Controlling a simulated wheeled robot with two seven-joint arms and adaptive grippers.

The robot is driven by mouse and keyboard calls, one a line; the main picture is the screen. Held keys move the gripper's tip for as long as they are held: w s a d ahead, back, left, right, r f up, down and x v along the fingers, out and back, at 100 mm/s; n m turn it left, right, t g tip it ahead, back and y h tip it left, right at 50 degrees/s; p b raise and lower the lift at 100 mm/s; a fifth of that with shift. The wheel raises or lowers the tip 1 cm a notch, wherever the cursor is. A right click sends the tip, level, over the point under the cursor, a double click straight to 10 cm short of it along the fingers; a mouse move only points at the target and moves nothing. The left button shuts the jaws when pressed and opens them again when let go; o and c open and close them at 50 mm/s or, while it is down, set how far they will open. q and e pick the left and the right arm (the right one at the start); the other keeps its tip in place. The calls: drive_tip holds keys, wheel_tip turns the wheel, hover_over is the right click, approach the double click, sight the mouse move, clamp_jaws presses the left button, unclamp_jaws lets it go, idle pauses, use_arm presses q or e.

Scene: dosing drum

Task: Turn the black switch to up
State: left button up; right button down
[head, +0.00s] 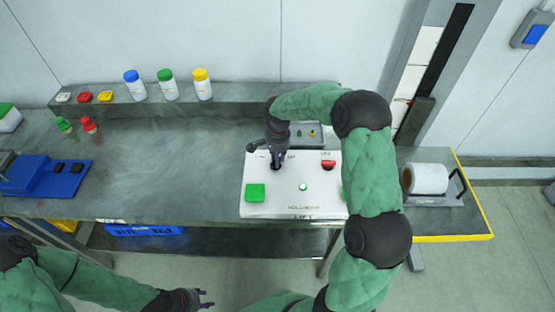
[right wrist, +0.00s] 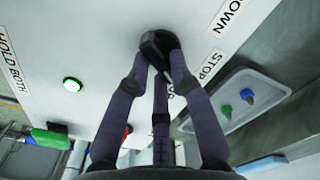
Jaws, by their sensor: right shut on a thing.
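The white control panel (head: 280,205) stands on the bench near its front edge. The black switch (right wrist: 157,42) is on its face, between my fingertips in the right wrist view; in the head view my gripper largely hides it. My right gripper (head: 278,164) reaches down to the upper left part of the panel and is shut on the black switch; it also shows in the right wrist view (right wrist: 160,70). The switch's exact angle is hard to tell. My left gripper (head: 205,299) is low in the head view, in front of the bench, open and empty.
The panel carries a green button (head: 255,193), a red button (head: 328,165) and a small green light (head: 303,187). My right arm covers its right edge. A grey tray (right wrist: 235,98) lies behind it. Bottles stand on the back ledge (head: 240,97). A paper roll (head: 428,178) is right.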

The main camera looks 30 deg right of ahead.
drive_tip(key=shift+m, duration=1)
drive_tip(key=shift+b, duration=0.3)
drive_tip(key=c, duration=1.1)
unclamp_jaws()
drive_tip(key=shift+a, duration=0.1)
wheel_tip(320, 180, up, 12)
drive_tip(key=shift+r, duration=0.1)
